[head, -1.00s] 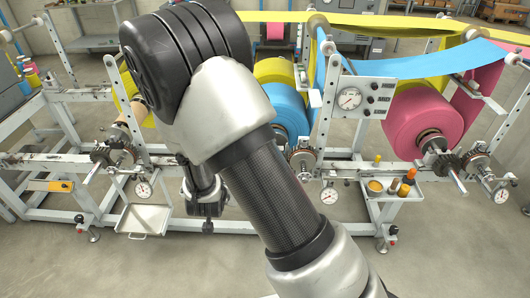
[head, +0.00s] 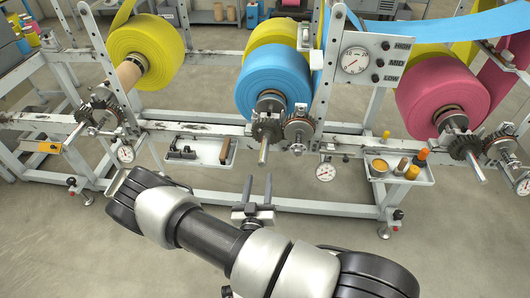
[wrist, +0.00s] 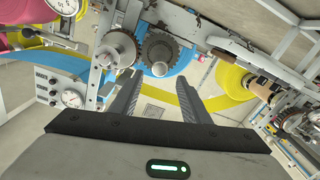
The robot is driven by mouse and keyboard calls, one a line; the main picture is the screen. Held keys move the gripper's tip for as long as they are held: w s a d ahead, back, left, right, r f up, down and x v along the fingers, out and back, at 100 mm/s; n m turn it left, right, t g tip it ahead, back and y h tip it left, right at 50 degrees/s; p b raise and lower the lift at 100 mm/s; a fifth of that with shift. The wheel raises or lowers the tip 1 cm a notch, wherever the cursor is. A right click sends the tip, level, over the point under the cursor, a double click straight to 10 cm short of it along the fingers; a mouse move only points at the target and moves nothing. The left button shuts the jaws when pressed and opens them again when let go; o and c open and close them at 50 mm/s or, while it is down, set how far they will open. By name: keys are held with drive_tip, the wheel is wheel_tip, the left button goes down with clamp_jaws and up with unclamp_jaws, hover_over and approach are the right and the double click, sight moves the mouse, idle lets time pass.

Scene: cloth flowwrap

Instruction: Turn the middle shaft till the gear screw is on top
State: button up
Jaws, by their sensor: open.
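The middle shaft (head: 264,152) sticks out toward me as a bare metal rod from the blue roll (head: 273,80), with a dark toothed gear (head: 266,129) around it. In the wrist view the gear (wrist: 160,51) faces me, with the round shaft end (wrist: 160,68) at its lower edge. I cannot make out the gear screw. My gripper (head: 258,181) is open and empty, a little below and in front of the shaft end, apart from it. In the wrist view its two fingers (wrist: 158,80) point up toward the shaft, one to each side.
A second toothed wheel (head: 298,129) sits close right of the middle gear, by an upright post and a gauge panel (head: 369,58). A tray with tools (head: 208,150) hangs left, a tray with small bottles (head: 398,172) right. A dial (head: 325,172) hangs below the rail.

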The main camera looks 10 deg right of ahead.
sight(264, 151)
drive_tip(key=b+x, duration=0.1)
drive_tip(key=x, duration=1.3)
drive_tip(key=shift+f, duration=0.1)
clamp_jaws()
